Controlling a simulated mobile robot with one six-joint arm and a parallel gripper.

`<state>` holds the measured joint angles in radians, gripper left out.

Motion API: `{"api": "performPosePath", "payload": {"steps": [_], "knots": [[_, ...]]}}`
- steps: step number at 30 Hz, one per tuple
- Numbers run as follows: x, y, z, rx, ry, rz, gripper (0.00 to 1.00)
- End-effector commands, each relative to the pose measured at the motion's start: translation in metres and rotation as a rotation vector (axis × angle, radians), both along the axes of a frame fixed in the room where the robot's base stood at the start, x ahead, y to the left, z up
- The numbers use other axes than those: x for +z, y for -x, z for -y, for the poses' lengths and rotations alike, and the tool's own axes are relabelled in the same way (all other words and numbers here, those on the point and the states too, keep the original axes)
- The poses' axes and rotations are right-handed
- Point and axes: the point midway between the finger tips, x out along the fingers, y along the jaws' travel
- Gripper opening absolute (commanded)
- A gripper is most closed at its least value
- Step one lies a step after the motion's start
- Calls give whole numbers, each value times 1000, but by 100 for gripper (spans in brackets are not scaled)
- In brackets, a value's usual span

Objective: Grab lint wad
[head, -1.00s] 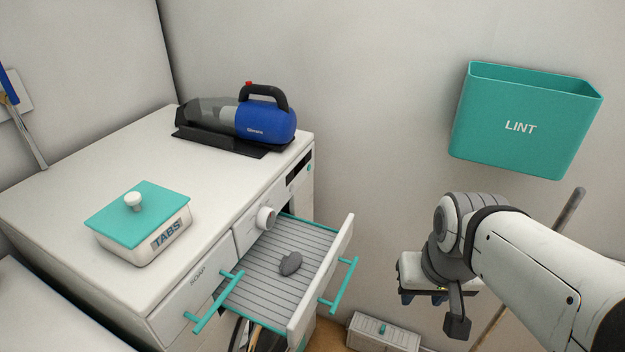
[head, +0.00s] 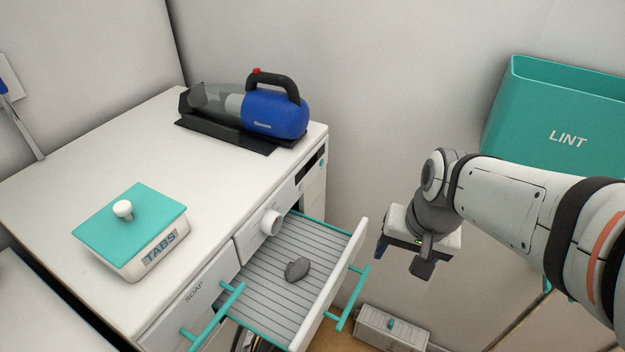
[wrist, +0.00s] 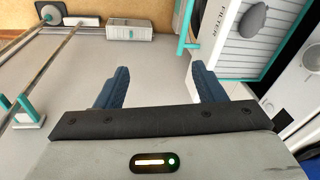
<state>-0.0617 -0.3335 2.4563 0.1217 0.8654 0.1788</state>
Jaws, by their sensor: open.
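The lint wad (head: 297,268) is a small dark grey lump lying on the ribbed floor of the pulled-out drawer (head: 262,296). In the wrist view the lint wad (wrist: 253,20) shows at the upper right, in the drawer marked FILTER (wrist: 219,26). My gripper (head: 384,250) is to the right of the drawer in the head view, apart from it. In the wrist view its two blue fingers (wrist: 158,88) are spread with nothing between them.
A teal LINT bin (head: 560,120) hangs on the wall behind my arm. A blue handheld vacuum (head: 272,115) and a TABS box (head: 135,240) stand on the white top. Teal handles (head: 348,298) stick out in front of the drawer. A white box (head: 392,328) lies on the floor.

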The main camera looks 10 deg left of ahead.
Motion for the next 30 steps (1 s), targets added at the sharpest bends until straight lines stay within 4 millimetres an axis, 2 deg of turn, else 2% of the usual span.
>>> {"api": "performPosePath", "payload": {"steps": [1, 6, 12, 15, 21, 30], "knots": [[4, -9, -15, -62, -40, -46, 67], [-6, -34, -63, -324, -157, -186, 67], [-26, -52, -116, -623, -223, -356, 67], [-37, -57, -137, -748, -233, -421, 67], [-52, -60, -159, -898, -235, -495, 67], [-81, -56, -172, -926, -234, -509, 67]]}}
